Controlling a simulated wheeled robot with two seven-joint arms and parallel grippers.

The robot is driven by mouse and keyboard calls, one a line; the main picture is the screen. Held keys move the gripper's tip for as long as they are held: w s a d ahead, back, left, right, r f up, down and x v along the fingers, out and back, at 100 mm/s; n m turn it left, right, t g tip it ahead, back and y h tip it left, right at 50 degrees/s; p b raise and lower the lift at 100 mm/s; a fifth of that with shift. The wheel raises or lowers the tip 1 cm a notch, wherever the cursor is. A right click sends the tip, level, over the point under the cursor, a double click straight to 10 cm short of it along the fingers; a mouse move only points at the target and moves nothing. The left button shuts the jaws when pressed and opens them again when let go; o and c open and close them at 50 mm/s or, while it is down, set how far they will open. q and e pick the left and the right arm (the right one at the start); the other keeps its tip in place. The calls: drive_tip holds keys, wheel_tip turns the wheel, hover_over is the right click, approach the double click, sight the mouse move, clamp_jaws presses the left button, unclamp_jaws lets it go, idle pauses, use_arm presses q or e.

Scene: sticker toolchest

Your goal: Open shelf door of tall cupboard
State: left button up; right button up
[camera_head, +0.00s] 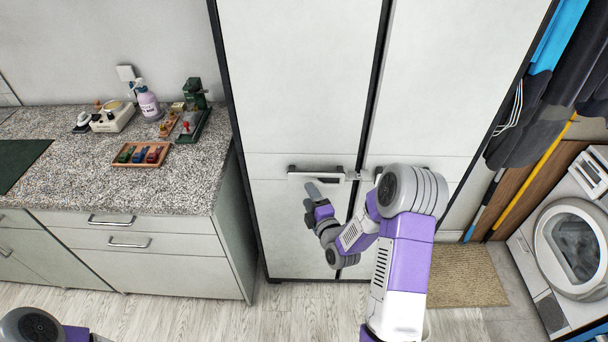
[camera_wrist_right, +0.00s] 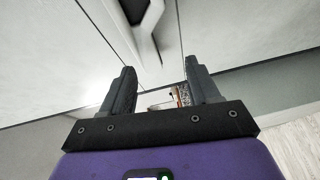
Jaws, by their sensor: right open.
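The tall cupboard (camera_head: 300,75) is pale, with dark edges and a dark vertical gap between its doors, which look shut. A horizontal handle (camera_head: 316,175) sits on the left door near mid-height. A second handle by the right door is partly hidden by my right arm. My right gripper (camera_head: 311,191) is just below and in front of the left handle, apart from it as far as I can tell. In the right wrist view, its two dark fingers (camera_wrist_right: 160,72) are spread and empty, with a handle (camera_wrist_right: 145,28) beyond them. My left gripper is out of view.
A granite counter (camera_head: 75,185) with drawers stands left of the cupboard, holding a soap bottle (camera_head: 148,102) and small items. To the right are a washing machine (camera_head: 573,245), hanging clothes and a mat (camera_head: 462,275). Bare floor lies in front.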

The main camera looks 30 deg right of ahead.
sight(305, 178)
drive_tip(key=shift+n+t, duration=0.3)
drive_tip(key=shift+n, duration=0.1)
drive_tip(key=shift+w+d+r, duration=0.25)
drive_tip(key=shift+w+d, duration=0.1)
drive_tip(key=shift+w, duration=0.9)
drive_tip(key=shift+w+d+r, duration=0.25)
drive_tip(key=shift+w+d, duration=0.1)
drive_tip(key=shift+w, duration=0.95)
drive_tip(key=shift+w+d+r, duration=0.25)
drive_tip(key=shift+w+d, duration=0.1)
drive_tip(key=shift+w, duration=0.9)
clamp_jaws()
